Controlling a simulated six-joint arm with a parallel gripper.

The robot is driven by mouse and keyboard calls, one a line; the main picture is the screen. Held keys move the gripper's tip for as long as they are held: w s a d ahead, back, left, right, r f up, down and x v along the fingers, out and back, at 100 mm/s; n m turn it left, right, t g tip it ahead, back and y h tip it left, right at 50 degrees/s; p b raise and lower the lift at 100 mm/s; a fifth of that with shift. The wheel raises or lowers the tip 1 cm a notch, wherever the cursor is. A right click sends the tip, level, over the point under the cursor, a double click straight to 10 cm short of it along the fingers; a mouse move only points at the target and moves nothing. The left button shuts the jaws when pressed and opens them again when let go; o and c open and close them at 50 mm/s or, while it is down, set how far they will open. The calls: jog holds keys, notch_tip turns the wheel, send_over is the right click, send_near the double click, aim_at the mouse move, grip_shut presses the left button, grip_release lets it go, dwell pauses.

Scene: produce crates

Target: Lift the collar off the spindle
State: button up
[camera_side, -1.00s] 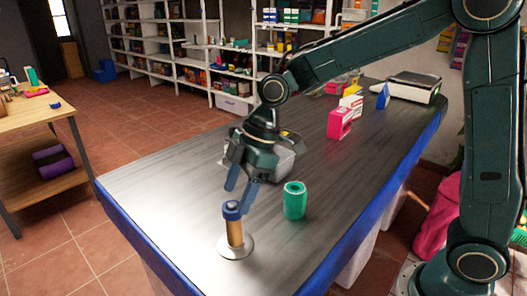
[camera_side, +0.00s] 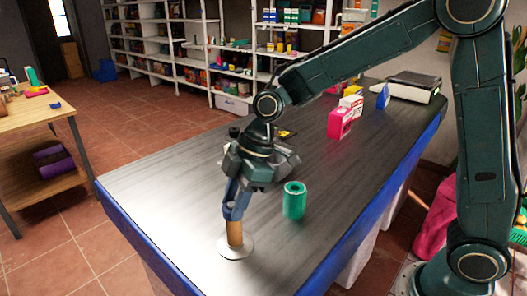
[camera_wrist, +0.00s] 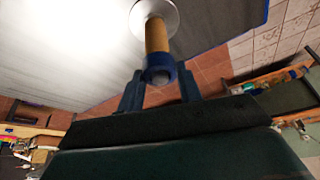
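The spindle (camera_side: 234,235) is a tan post standing upright on a round pale base (camera_side: 236,252) on the counter. The blue collar (camera_side: 229,211) sits around its upper end. The spindle (camera_wrist: 156,35) and collar (camera_wrist: 160,77) also show in the wrist view. My gripper (camera_side: 233,205) points down over the spindle, with its blue fingers at the collar. In the wrist view, the fingers of my gripper (camera_wrist: 160,82) stand on either side of the collar and look open. Whether either finger touches it is hard to see.
A green hollow cylinder (camera_side: 294,200) stands on the counter (camera_side: 175,180) just right of my gripper. A pink box (camera_side: 340,122) and a scale-like device (camera_side: 412,86) stand farther back. The counter left of the spindle is clear.

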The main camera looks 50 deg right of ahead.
jog(key=shift+c, duration=1.2)
jog(key=shift+r, duration=0.15)
notch_tip(320, 180, up, 20)
jog(key=shift+f, duration=0.15)
